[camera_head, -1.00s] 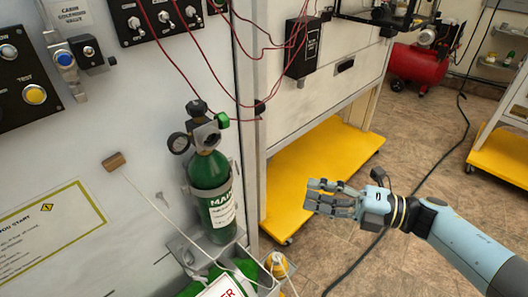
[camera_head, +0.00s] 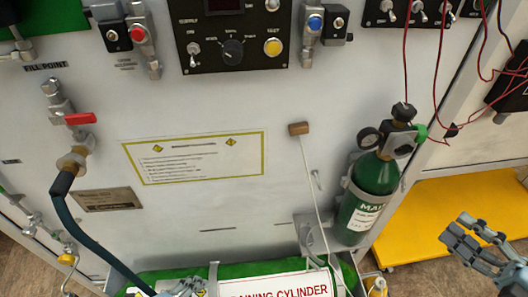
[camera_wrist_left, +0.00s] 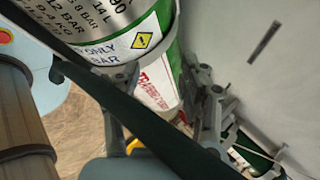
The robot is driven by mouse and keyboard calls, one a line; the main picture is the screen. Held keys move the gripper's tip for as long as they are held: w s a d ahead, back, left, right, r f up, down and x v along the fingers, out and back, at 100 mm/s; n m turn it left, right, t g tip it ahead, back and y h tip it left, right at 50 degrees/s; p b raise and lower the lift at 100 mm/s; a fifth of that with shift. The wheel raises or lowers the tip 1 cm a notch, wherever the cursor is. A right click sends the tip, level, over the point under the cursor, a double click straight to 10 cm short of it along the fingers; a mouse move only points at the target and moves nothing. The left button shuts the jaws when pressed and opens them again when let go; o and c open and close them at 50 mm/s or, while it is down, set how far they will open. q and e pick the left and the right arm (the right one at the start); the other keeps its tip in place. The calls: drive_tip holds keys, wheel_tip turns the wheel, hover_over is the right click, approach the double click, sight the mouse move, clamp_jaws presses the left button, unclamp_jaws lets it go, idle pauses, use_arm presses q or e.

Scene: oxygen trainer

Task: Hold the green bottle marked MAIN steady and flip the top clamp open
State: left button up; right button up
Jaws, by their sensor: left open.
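The green bottle marked MAIN (camera_head: 376,178) stands upright against the white panel, right of centre in the head view. A valve with a round gauge (camera_head: 369,138) and a green knob sits on its top. A grey clamp band (camera_head: 350,186) goes around its upper body; its latch is too small to make out. My right gripper (camera_head: 462,238) is open and empty, to the right of the bottle and apart from it. My left gripper (camera_wrist_left: 165,115) is open in the left wrist view, beside a silver-and-green cylinder (camera_wrist_left: 125,28); a dark hose crosses in front.
A training cylinder label (camera_head: 280,290) shows at the bottom. A wooden toggle (camera_head: 299,128) on a white cord hangs left of the bottle. A dark hose (camera_head: 95,235) and red-handled valve (camera_head: 80,118) are at left. Red wires run above the bottle. A yellow platform (camera_head: 440,205) lies behind at right.

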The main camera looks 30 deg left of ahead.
use_arm(q)
drive_tip(key=w+d+r+m+t+h, duration=0.2)
drive_tip(key=w+r+m+t, duration=0.1)
drive_tip(key=w+r+m, duration=0.45)
drive_tip(key=m+g+h, duration=0.2)
drive_tip(key=m+h, duration=1)
drive_tip(key=m, duration=1.1)
approach(363, 147)
drive_tip(key=shift+m, duration=0.25)
drive_tip(key=x, duration=0.9)
drive_tip(key=shift+w+a+f, duration=0.1)
drive_tip(key=shift+w+a, duration=0.05)
drive_tip(key=shift+w, duration=0.3)
drive_tip(key=shift+w+d, duration=0.35)
drive_tip(key=shift+d, duration=0.2)
clamp_jaws()
